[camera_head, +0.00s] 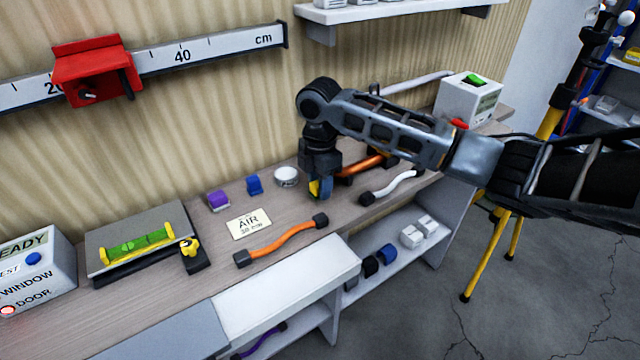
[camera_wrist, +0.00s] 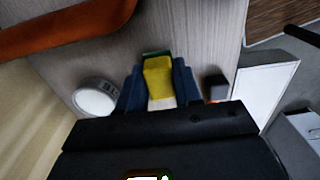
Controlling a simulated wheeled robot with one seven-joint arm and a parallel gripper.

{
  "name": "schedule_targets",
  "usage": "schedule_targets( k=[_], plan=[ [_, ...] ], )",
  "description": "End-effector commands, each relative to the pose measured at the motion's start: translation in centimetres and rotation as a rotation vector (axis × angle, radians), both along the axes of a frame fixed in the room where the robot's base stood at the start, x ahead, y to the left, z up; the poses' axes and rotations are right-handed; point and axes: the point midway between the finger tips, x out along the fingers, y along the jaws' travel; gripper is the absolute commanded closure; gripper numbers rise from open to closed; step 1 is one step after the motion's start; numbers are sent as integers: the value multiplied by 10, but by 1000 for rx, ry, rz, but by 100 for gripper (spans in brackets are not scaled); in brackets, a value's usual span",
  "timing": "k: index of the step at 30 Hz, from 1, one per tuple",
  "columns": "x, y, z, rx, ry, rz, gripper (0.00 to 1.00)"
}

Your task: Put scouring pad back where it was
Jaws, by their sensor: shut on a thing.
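The scouring pad, yellow with a green side, is between my gripper's blue fingers in the wrist view (camera_wrist: 158,80). In the head view only a small yellow part of the pad (camera_head: 314,188) shows beside the fingers. My gripper (camera_head: 321,188) is shut on the pad and points down at the workbench (camera_head: 190,270), just right of a round white tin (camera_head: 287,176). I cannot tell whether the pad touches the bench top.
An orange hose (camera_head: 280,243) lies in front, with an AIR card (camera_head: 249,224) near it. A white hose (camera_head: 392,187) and another orange hose (camera_head: 362,165) lie right of my gripper.

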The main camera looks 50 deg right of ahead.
Motion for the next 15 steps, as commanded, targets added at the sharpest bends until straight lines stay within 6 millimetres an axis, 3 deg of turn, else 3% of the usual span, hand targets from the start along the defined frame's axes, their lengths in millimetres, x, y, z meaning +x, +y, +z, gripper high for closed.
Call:
schedule_targets(
  k=[14, 15],
  plan=[
    [0, 0, -13, 0, 0, 1, 95],
    [0, 0, -13, 0, 0, 1, 65]
  ],
)
